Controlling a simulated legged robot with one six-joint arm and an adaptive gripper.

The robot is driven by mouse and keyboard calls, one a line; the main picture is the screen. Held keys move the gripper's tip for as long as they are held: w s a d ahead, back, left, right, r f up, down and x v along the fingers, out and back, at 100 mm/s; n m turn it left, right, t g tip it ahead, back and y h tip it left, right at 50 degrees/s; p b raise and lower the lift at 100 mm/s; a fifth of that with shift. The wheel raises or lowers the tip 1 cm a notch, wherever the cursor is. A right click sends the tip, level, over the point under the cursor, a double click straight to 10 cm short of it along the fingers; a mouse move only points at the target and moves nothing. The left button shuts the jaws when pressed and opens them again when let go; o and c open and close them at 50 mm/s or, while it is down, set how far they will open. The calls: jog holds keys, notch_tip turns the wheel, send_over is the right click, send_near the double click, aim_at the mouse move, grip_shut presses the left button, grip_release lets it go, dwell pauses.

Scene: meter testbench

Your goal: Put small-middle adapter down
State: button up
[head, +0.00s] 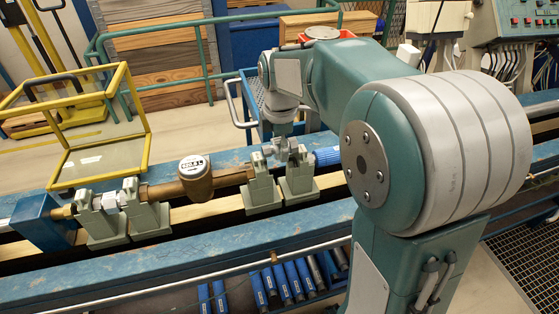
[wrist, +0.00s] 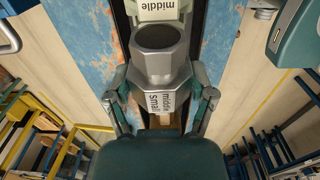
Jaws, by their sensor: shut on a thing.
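The small-middle adapter (wrist: 160,68) is a grey piece with a wide dark round opening and a label reading "middle small" in the wrist view. My gripper (wrist: 160,88) is shut on it, one finger on each side. In the head view my gripper (head: 283,128) points down at the bench's two right-hand grey-green supports. The adapter is small there and partly hidden, so I cannot tell whether it touches a support. Another piece labelled "middle" (wrist: 160,8) shows just beyond it in the wrist view.
A brown water meter (head: 195,178) sits in line on the blue bench (head: 230,243), left of the right-hand supports. Grey-green supports (head: 105,232) stand farther left. A yellow frame (head: 100,160) stands behind the bench's left part.

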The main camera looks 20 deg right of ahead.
aim_at(280, 139)
jog(key=shift+r, duration=1.85)
jog(key=m, duration=0.1)
jog(key=w+m, duration=0.1)
jog(key=m, duration=0.2)
jog(key=shift+w+d+f, duration=0.15)
jog(key=shift+w+f, duration=0.1)
jog(key=shift+w, duration=0.1)
jog(key=w+f+m, duration=0.2)
jog(key=w+m, duration=0.2)
jog(key=m, duration=0.6)
jog(key=w+d+f+m, duration=0.1)
jog(key=w+m, duration=0.3)
jog(key=m, duration=0.7)
jog(key=w+f+m, duration=0.2)
jog(key=w+m, duration=0.2)
jog(key=m, duration=0.7)
jog(key=shift+d+f+h, duration=0.35)
jog(key=shift+d+h, duration=0.05)
notch_tip(280, 139, down, 10)
